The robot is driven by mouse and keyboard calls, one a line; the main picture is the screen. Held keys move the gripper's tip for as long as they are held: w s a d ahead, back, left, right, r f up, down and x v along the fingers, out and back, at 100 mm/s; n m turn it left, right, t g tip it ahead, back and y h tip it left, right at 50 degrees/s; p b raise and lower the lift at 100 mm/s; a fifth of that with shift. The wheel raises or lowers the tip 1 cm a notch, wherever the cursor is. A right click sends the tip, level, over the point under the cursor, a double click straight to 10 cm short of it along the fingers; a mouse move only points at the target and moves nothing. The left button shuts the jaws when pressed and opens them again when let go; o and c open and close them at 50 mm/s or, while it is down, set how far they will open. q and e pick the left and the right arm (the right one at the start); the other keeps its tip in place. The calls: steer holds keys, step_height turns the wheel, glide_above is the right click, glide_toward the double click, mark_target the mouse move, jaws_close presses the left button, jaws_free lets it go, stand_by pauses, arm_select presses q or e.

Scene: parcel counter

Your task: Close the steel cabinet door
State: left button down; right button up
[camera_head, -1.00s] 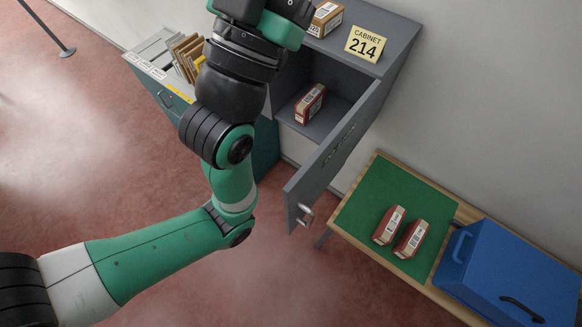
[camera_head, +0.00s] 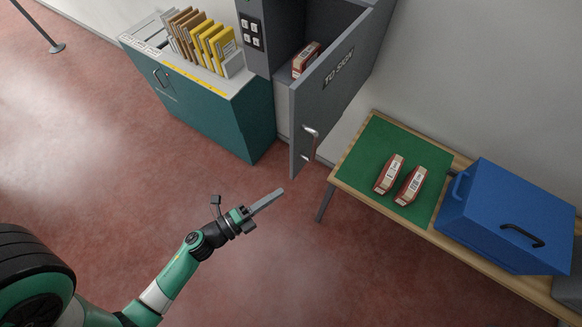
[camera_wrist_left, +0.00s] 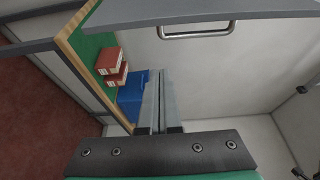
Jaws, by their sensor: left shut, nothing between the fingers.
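The grey steel cabinet (camera_head: 287,100) stands against the wall at the top middle of the head view. Its door (camera_head: 335,90) stands open, swung out toward the room, with "TO SIGN" on it and a metal handle (camera_head: 309,143) near its free edge. A red-and-white parcel (camera_head: 305,60) sits inside, partly hidden by the door. My left gripper (camera_head: 281,192) is shut and empty, in front of and below the door's free edge, apart from it. In the left wrist view the shut fingers (camera_wrist_left: 158,105) point toward a grey panel with a handle (camera_wrist_left: 197,30). My right gripper is not in view.
A teal file cabinet (camera_head: 205,110) with several folders stands left of the steel cabinet. A wooden table with a green mat (camera_head: 372,145) stands to the right, with two red parcels (camera_head: 390,174) and a blue box (camera_head: 515,210). The red floor in front is clear.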

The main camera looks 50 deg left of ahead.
mark_target(292, 169)
arm_select(q)
steer(key=w+a, duration=0.1)
steer(key=w, duration=0.2)
steer(key=w+a, duration=0.1)
steer(key=w, duration=0.2)
steer(key=w+a+p, duration=0.1)
steer(key=w, duration=0.2)
steer(key=shift+a+r, duration=0.1)
steer(key=shift+r, duration=0.05)
steer(key=shift+s+a, duration=0.1)
steer(key=shift+a, duration=0.15)
